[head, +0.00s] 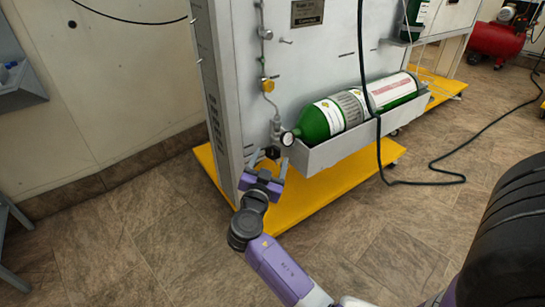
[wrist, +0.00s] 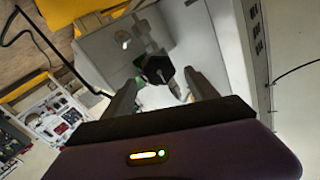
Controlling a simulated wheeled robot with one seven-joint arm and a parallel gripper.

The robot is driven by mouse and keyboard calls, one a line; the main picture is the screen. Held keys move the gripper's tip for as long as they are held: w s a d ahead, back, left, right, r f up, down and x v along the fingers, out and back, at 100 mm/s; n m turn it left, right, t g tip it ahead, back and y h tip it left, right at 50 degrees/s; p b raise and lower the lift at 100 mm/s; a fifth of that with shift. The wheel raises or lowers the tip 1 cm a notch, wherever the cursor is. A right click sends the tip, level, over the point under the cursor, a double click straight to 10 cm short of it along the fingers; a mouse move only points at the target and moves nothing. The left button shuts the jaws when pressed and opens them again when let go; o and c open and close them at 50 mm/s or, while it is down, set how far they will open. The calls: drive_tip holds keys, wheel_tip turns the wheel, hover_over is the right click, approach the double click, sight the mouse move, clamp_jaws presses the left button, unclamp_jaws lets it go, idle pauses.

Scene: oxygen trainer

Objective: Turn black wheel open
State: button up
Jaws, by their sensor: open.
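The black wheel (head: 272,152) sits at the lower left end of the green cylinder's fittings, just below a round gauge (head: 287,138). In the wrist view the black wheel (wrist: 157,68) shows between and beyond the fingertips. My gripper (head: 268,164) is open and faces the wheel from below and in front. Its two fingers (wrist: 160,82) stand apart on either side of the wheel in the wrist picture. I cannot tell whether either finger touches it. The green cylinder (head: 325,118) lies in a grey tray, with its neck end towards the wheel.
The grey tray (head: 340,145) juts from a tall grey panel (head: 320,60) on a yellow base (head: 310,200). A black cable (head: 378,150) hangs in front of the tray and runs across the floor. A yellow knob (head: 267,85) is above the wheel. Tiled floor is open in front.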

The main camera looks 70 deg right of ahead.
sight(273, 152)
drive_tip(key=shift+w+d, duration=0.15)
drive_tip(key=shift+d, duration=0.65)
drive_tip(key=shift+w+d, duration=0.1)
drive_tip(key=shift+d, duration=0.65)
drive_tip(key=shift+c, duration=0.2)
drive_tip(key=c, duration=1.3)
